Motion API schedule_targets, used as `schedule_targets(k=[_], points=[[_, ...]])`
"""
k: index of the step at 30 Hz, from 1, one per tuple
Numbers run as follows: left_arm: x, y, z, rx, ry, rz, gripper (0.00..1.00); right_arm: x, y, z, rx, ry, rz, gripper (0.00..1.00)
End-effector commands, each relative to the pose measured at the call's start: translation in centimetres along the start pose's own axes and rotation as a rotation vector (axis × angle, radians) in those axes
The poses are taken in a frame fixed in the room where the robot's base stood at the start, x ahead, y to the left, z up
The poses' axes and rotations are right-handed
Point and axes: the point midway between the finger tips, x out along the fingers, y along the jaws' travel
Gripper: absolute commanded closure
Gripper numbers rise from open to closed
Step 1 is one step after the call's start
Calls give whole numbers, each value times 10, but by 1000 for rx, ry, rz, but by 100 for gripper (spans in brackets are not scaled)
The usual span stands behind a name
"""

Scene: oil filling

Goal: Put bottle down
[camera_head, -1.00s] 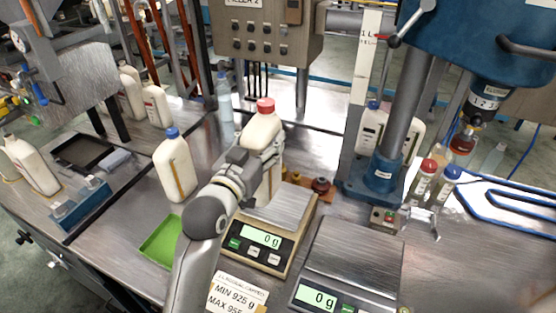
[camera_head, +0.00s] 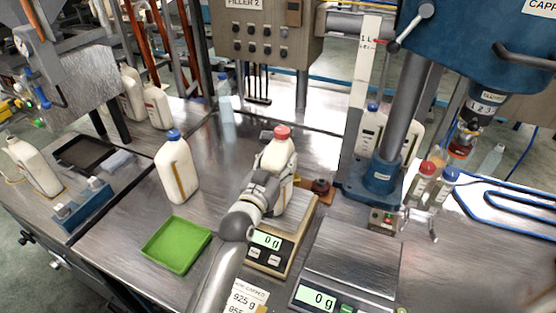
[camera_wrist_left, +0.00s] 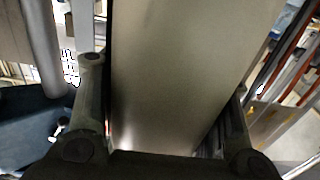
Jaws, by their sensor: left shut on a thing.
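A white bottle with a red cap (camera_head: 281,155) is held by my left gripper (camera_head: 272,188), which is shut around its body. The bottle is over the back part of the left scale (camera_head: 301,213). That scale's display reads 0 g. The gripper and arm hide much of the bottle's lower part, and I cannot tell whether its base touches the plate. In the left wrist view the pale bottle body (camera_wrist_left: 185,75) fills the space between the two dark fingers. My right gripper is not in view.
A blue-capped white bottle (camera_head: 176,168) stands to the left, behind a green tray (camera_head: 177,245). A second scale (camera_head: 352,257) is to the right, also reading 0 g. Bare table lies behind the held bottle.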

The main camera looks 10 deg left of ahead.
Motion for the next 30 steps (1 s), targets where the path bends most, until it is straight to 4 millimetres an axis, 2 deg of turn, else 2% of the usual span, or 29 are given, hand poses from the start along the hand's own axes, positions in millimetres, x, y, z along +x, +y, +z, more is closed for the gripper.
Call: schedule_targets(k=[1, 10, 11, 15, 26, 30], points=[[0, 0, -5, 0, 11, -1, 100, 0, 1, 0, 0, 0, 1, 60], [0, 0, -1, 0, 11, -1, 100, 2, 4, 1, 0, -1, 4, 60], [0, 0, 2, 0, 1, 0, 42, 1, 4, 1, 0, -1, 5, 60], [0, 0, 2, 0, 1, 0, 24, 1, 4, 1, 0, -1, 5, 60], [0, 0, 0, -1, 1, 0, 24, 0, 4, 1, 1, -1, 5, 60], [-11, 0, 1, 0, 0, 0, 24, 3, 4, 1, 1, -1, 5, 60]])
